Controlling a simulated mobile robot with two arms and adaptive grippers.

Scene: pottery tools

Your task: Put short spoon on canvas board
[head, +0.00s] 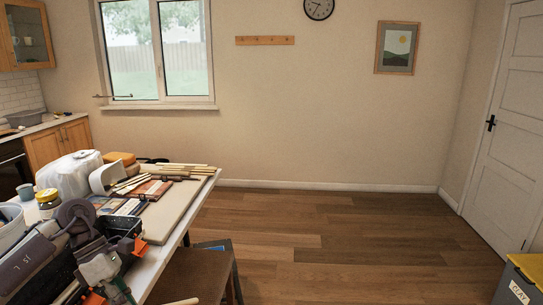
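A flat beige board (172,212), which looks like the canvas board, lies along the right side of the cluttered table (207,192). Several thin wooden tools (184,170) lie at its far end; I cannot tell the short spoon among them. My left gripper (122,260) is at the lower left, over the near part of the table and in front of the board's near end. Its fingers blend with the dark things around it, so I cannot see whether it is open or holds anything. My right gripper is out of view.
A white bag-like lump (70,170), a yellow-lidded jar (48,199) and an orange block (119,158) crowd the table's left and back. A brown stool (195,275) stands against its right side.

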